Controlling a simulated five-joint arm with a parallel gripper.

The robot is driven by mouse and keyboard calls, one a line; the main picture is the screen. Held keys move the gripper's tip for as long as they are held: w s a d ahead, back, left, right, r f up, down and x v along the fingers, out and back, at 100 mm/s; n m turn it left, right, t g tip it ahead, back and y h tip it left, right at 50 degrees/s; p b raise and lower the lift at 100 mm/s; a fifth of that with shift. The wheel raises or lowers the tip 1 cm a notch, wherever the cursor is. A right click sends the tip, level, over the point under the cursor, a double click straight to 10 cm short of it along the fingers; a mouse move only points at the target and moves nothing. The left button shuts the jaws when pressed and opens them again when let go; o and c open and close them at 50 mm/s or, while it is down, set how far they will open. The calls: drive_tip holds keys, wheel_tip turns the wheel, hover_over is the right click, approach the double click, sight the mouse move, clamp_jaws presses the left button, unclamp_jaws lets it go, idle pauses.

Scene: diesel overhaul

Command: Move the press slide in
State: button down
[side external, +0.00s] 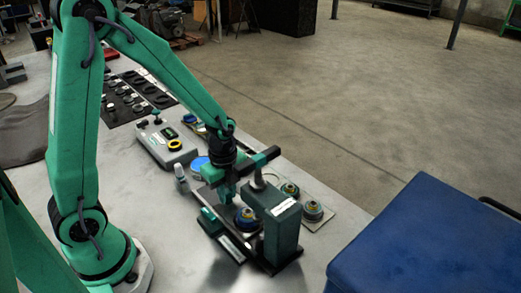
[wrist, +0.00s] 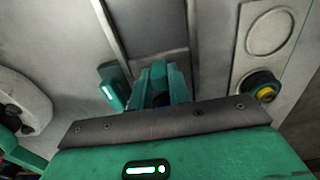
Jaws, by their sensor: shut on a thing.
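The press (side external: 284,232) is a dark green block with a white label, standing on the bench. The press slide (side external: 207,198) is a dark flat piece low beside it, partly hidden by my arm. My gripper (side external: 228,194) points down at the left of the press, with its fingers low at the slide. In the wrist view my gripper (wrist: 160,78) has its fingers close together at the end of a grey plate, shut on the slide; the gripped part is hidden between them. A round part with a blue and gold top (side external: 246,219) sits between my gripper and the press.
A grey box with a yellow ring (side external: 168,142) and a small white bottle (side external: 181,176) stand behind. A blue-topped block (side external: 432,245) is at right.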

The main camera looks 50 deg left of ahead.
drive_tip(key=shift+d, duration=1.85)
drive_tip(key=c, duration=1.4)
unclamp_jaws()
drive_tip(key=shift+o, duration=0.2)
drive_tip(key=shift+r, duration=0.1)
drive_tip(key=shift+r, duration=2.65)
drive_tip(key=shift+r, duration=0.1)
drive_tip(key=shift+r, duration=1.9)
drive_tip(key=shift+r, duration=0.1)
